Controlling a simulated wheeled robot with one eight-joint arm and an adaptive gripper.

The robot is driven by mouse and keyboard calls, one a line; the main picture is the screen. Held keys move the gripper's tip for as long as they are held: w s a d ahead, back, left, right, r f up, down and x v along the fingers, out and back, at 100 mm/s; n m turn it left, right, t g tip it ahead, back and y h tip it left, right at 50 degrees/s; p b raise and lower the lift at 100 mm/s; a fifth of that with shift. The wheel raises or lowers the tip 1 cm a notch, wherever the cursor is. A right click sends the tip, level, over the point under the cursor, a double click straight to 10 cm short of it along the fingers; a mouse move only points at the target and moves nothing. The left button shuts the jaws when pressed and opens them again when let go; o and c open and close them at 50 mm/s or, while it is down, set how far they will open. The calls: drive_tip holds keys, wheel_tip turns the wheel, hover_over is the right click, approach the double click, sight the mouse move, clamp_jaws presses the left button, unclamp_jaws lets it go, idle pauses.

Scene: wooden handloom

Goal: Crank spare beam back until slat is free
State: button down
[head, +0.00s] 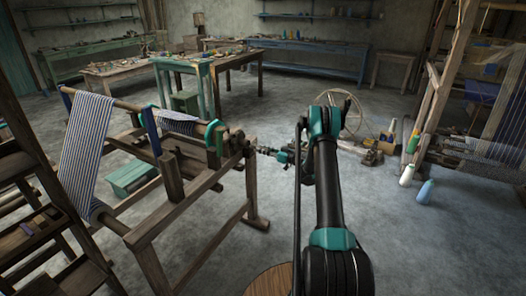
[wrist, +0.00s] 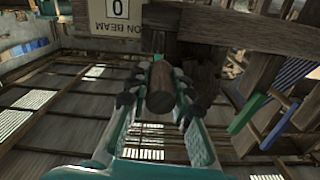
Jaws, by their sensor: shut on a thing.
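The spare beam (head: 118,103) is a wooden roller lying across a wooden stand, with blue-and-white striped cloth (head: 88,140) hanging over its left part. A green ring (head: 214,136) sits near its right end. My gripper (head: 283,156) is at the right end of the stand, beside the crank hardware (head: 262,150). In the wrist view my gripper (wrist: 157,102) is shut around a round wooden handle (wrist: 160,78), seen end-on between the fingers. Striped cloth (wrist: 290,75) and a green edge (wrist: 248,113) show at right there. I cannot make out the slat for certain.
A sign (wrist: 118,12) reading "ON BEAM" and "0" is above the handle. A spinning wheel (head: 345,113) and cones of yarn (head: 407,174) stand to the right, before a large loom (head: 470,150). A green table (head: 205,68) is behind. Open floor (head: 430,240) lies at front right.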

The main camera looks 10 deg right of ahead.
drive_tip(key=shift+s+a+f, duration=0.15)
drive_tip(key=shift+s+f, duration=0.05)
drive_tip(key=shift+f, duration=0.1)
drive_tip(key=c, duration=1.3)
unclamp_jaws()
drive_tip(key=v, duration=1.2)
